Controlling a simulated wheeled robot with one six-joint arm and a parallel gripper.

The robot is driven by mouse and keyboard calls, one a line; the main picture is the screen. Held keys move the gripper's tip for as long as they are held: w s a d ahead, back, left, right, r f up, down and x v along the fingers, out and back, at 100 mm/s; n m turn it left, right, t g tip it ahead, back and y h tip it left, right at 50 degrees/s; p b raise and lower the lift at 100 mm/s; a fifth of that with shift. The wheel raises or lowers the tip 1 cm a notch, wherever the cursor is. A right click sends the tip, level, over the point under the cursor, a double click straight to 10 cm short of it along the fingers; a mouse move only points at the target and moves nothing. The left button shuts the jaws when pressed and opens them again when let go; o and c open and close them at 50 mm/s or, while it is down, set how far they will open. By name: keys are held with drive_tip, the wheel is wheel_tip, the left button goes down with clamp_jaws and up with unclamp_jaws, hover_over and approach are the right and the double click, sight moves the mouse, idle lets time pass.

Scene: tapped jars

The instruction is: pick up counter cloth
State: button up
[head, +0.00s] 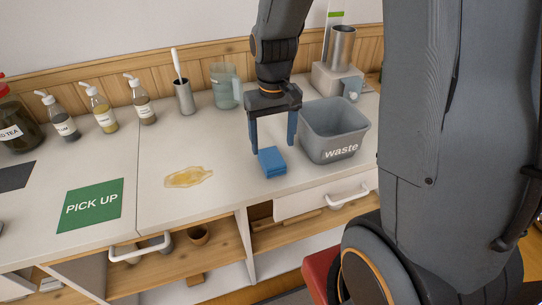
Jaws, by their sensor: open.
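The counter cloth (272,162) is a small blue folded block lying on the white counter, just left of the grey waste bin. My gripper (273,148) points down directly over it. Its two blue fingers are spread apart, one at the left of the cloth and one at the right behind it. The jaws are open and hold nothing. I cannot tell from this view how far the fingertips are above the counter.
The grey waste bin (333,130) stands close to the right finger. A yellowish spill (188,177) lies to the left, beyond it a green PICK UP mat (91,205). Pump bottles, a cup (184,98) and a clear pitcher (226,86) stand along the back.

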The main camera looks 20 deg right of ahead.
sight(272, 157)
drive_tip(key=shift+w+a+f+p, duration=0.1)
drive_tip(key=shift+f+p, duration=0.35)
drive_tip(key=shift+f, duration=1.05)
drive_tip(key=shift+w+f+p, duration=0.1)
drive_tip(key=shift+f+p, duration=0.35)
drive_tip(key=shift+f, duration=1)
drive_tip(key=shift+c, duration=0.5)
drive_tip(key=c, duration=1)
